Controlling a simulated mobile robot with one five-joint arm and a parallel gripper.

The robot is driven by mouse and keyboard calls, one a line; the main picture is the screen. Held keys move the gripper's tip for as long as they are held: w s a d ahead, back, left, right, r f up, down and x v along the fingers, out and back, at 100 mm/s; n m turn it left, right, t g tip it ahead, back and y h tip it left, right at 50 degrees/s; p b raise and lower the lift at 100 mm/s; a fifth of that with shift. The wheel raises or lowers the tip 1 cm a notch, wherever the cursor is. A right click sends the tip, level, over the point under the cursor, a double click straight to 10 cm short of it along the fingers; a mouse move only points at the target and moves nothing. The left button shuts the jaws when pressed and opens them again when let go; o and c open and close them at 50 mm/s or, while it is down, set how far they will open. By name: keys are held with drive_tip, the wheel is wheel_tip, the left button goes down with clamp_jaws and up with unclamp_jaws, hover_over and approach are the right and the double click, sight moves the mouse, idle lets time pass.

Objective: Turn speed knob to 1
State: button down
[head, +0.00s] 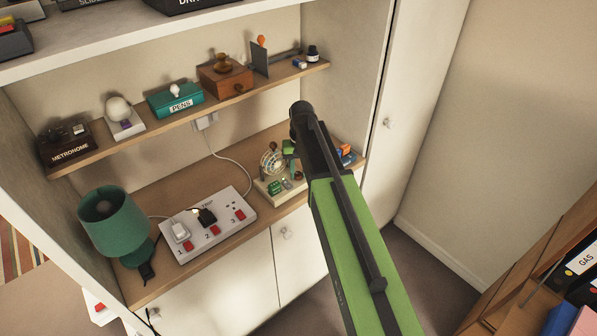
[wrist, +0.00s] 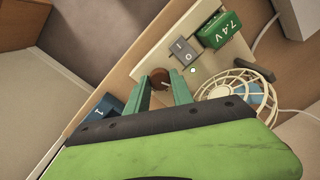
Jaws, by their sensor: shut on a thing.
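The small fan unit has a cream base (wrist: 203,66) and a round wire cage (wrist: 237,93); in the head view the cage (head: 271,162) shows just left of my arm. A brown round knob (wrist: 160,77) on the base sits between the two green fingers of my gripper (wrist: 161,86), which is shut on it. The knob's pointer and any speed marks cannot be made out. A grey rocker switch (wrist: 183,52) marked I and O and a green block marked 7.4 V (wrist: 220,29) are beyond the knob. In the head view my arm partly hides the unit.
A blue block marked 1 (wrist: 104,107) lies left of my fingers. A white power strip (head: 207,226) and green lamp (head: 113,221) stand left on the same counter. A shelf (head: 88,154) with several items runs above. Open floor lies in front.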

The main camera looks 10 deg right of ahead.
sight(300, 174)
drive_tip(key=c, duration=1.4)
unclamp_jaws()
drive_tip(key=shift+r, duration=0.1)
drive_tip(key=r+p, duration=1.7)
drive_tip(key=shift+d+r, duration=0.1)
drive_tip(key=shift+d, duration=0.2)
